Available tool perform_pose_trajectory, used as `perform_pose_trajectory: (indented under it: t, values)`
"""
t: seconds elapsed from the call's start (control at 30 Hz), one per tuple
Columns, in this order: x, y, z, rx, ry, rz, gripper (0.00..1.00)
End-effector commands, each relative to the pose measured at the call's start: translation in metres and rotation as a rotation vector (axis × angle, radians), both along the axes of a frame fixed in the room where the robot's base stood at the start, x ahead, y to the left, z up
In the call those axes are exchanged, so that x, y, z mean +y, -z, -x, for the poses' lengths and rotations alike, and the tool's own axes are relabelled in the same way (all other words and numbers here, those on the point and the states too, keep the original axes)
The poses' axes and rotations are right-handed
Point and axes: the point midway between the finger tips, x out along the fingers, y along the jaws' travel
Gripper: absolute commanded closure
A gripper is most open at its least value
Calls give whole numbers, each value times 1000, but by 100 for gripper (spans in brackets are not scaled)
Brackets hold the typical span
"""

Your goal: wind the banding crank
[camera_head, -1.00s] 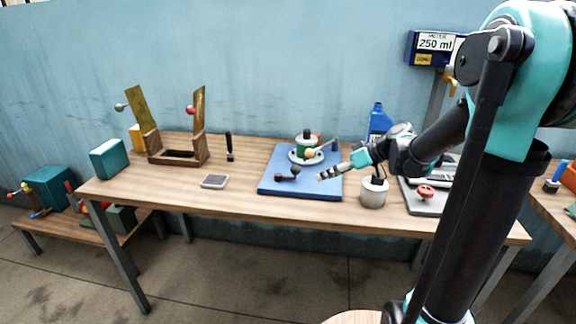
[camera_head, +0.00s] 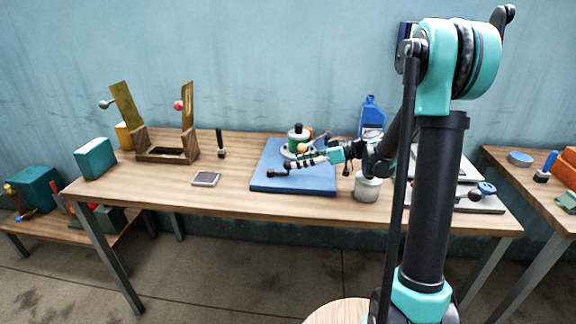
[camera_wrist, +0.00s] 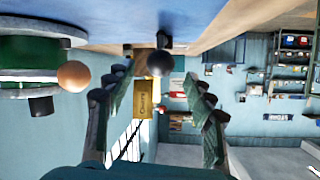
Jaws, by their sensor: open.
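A blue board (camera_head: 262,182) on the table carries a green and grey round turntable (camera_head: 298,143) and a black crank with dark knobs (camera_head: 271,172). My gripper (camera_head: 292,166) is low over the board, at the crank and in front of the turntable, partly hiding both. In the wrist view my gripper (camera_wrist: 158,76) is open, with a rounded knob (camera_wrist: 160,64) showing between its fingers and a dark post just above it. I cannot tell whether the fingers touch it. The turntable (camera_wrist: 30,52) is at left, with a brown ball (camera_wrist: 74,74) beside it.
A metal can (camera_head: 367,188) stands right of the board, close under my arm. A blue bottle (camera_head: 371,114) is behind. A grey-framed tile (camera_head: 206,179), a black-handled tool (camera_head: 221,148) and a wooden stand (camera_head: 166,155) are to the left. The front table strip is clear.

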Motion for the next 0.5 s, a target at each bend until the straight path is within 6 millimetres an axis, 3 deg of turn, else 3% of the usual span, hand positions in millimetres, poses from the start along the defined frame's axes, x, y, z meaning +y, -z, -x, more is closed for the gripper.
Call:
perform_pose_trajectory:
  t: [0.2,0.5]
  values:
    - [34,13,-4,0,-2,1,46]
    - [50,20,-7,0,0,1,46]
